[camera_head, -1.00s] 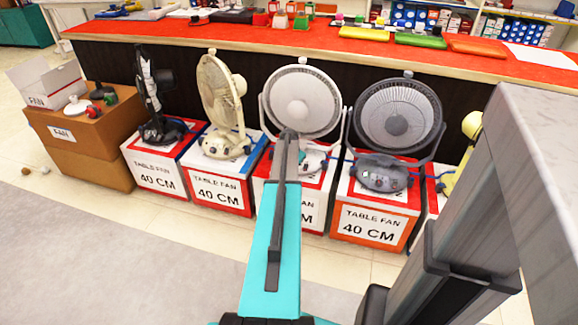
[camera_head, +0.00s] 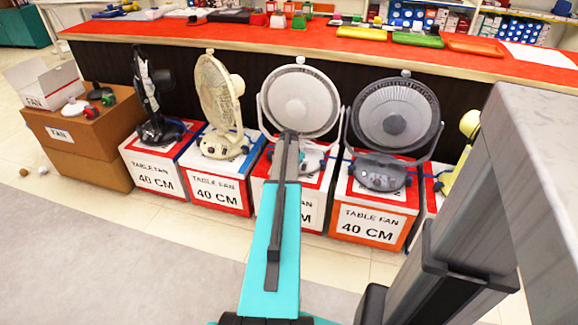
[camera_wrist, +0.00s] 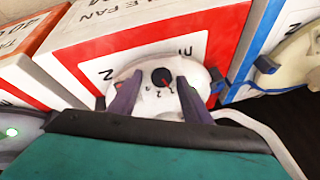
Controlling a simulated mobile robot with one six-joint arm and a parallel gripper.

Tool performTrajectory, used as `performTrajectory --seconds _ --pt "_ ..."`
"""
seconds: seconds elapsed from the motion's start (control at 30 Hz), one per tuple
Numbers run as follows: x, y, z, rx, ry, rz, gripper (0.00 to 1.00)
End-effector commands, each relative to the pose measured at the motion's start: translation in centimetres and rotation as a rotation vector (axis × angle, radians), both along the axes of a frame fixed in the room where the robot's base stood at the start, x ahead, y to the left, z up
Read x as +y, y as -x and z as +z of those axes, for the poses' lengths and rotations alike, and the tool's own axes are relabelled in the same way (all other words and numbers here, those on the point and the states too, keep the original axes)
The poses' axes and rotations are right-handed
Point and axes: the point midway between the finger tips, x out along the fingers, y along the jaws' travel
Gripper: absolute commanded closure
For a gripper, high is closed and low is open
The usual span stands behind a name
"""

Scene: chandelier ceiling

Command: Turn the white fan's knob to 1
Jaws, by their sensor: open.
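The white fan (camera_head: 300,98) stands on a red and white box, with its round grille facing me. My arm hides part of its base in the head view. In the wrist view, its white base (camera_wrist: 150,101) carries a dark round knob (camera_wrist: 161,77) with a red pointer mark and small printed numbers beside it. The pointer slants toward the lower right; the exact number it meets is too small to tell. My gripper (camera_wrist: 159,79) is open, with one dark finger on each side of the knob and a gap to it on both sides. The fingertips are hidden in the head view.
A grey fan (camera_head: 396,115) stands close on the right and a cream fan (camera_head: 218,92) on the left, each on a box. A black fan (camera_head: 150,100) is farther left. The red-topped counter (camera_head: 240,38) runs behind them. The floor in front is clear.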

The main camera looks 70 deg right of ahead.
Motion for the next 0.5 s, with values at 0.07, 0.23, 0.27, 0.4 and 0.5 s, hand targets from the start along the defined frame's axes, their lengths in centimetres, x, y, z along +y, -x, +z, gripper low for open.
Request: performTrajectory --seconds 0.07,0.23,0.27,0.4,0.5 --pt "0.1 0.0 0.0 0.0 -0.001 0.0 0.56" --pt "0.5 0.0 0.7 -0.001 -0.002 0.001 0.56" --pt "0.6 0.1 0.9 -0.001 -0.002 0.001 0.56" --pt "1.2 0.3 2.2 -0.001 -0.001 0.001 0.56" --pt "1.9 0.5 3.5 -0.001 -0.001 0.001 0.56"
